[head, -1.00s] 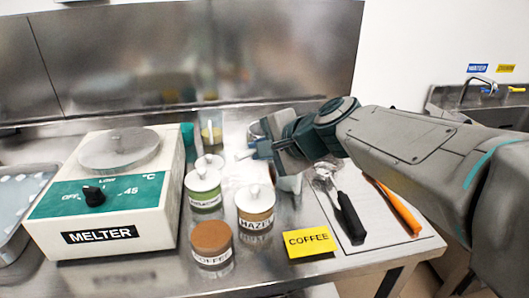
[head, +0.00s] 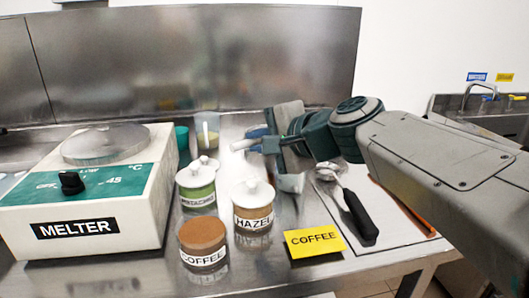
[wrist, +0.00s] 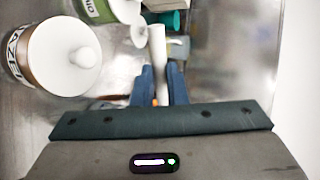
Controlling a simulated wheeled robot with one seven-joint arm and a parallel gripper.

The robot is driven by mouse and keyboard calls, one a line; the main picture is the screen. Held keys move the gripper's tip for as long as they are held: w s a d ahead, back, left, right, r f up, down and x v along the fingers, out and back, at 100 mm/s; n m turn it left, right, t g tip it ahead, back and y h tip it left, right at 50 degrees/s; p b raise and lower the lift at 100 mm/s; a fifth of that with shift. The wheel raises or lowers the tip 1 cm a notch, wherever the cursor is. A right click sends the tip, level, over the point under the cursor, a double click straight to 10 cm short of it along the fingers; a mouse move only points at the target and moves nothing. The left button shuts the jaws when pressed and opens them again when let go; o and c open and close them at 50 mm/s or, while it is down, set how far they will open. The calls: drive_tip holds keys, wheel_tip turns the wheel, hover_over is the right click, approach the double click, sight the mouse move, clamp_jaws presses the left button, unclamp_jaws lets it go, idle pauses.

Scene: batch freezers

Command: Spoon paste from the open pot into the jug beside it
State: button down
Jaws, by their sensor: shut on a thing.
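My gripper (head: 254,145) is above the counter, behind the HAZEL pot, with its blue fingers pointing left. It is shut on a pale, narrow piece (wrist: 158,48), perhaps a spoon; its far end is unclear. The COFFEE pot (head: 203,256) stands at the front without a white lid, its top brown. The HAZEL pot (head: 253,219) and the green-banded PISTACHIO pot (head: 196,199) have white knobbed lids. A clear jug (head: 207,131) with something yellowish stands at the back; it also seems to show in the wrist view (wrist: 179,46).
The white MELTER (head: 130,210) fills the left, near a teal bowl (head: 181,137). A yellow COFFEE card (head: 313,241) lies at the front. A black-handled scoop (head: 358,217) and an orange-handled tool (head: 422,225) lie on a pale mat (head: 388,236). A steel panel (head: 200,60) closes the back.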

drive_tip(key=shift+s+f+t+y+b, duration=0.1)
drive_tip(key=shift+f+t+y+b, duration=0.45)
drive_tip(key=shift+b, duration=2.75)
drive_tip(key=shift+d+r+y+b, duration=0.1)
drive_tip(key=shift+r+y+b, duration=0.2)
drive_tip(key=shift+b, duration=0.75)
